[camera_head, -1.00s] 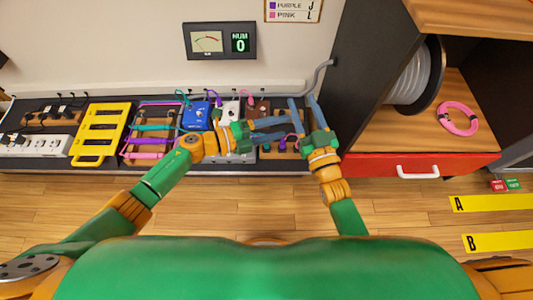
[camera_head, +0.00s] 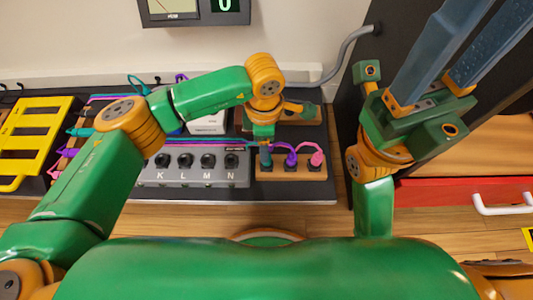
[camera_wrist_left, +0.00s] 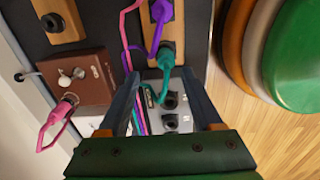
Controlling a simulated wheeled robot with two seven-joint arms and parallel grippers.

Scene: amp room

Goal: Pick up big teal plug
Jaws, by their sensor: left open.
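A teal plug (camera_wrist_left: 165,58) stands in a socket of a wooden block (camera_wrist_left: 179,25) in the left wrist view, its cable bending back towards a grey box. A purple plug (camera_wrist_left: 160,14) is in the same block beside it. My left gripper (camera_wrist_left: 163,90) is open, its two fingers on either side of the teal cable and pointing at the block; contact cannot be told. In the head view this gripper (camera_head: 265,138) points down at the left end of the block (camera_head: 300,173), mostly hiding the teal plug. My right gripper (camera_head: 464,50) is raised, open and empty.
A grey box (camera_head: 196,176) marked K, L, M, N stands left of the block. A pink plug (camera_head: 316,157) is at the block's right end. A yellow rack (camera_head: 28,140) lies far left. A red drawer (camera_head: 450,198) is at the right, with clear floor in front.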

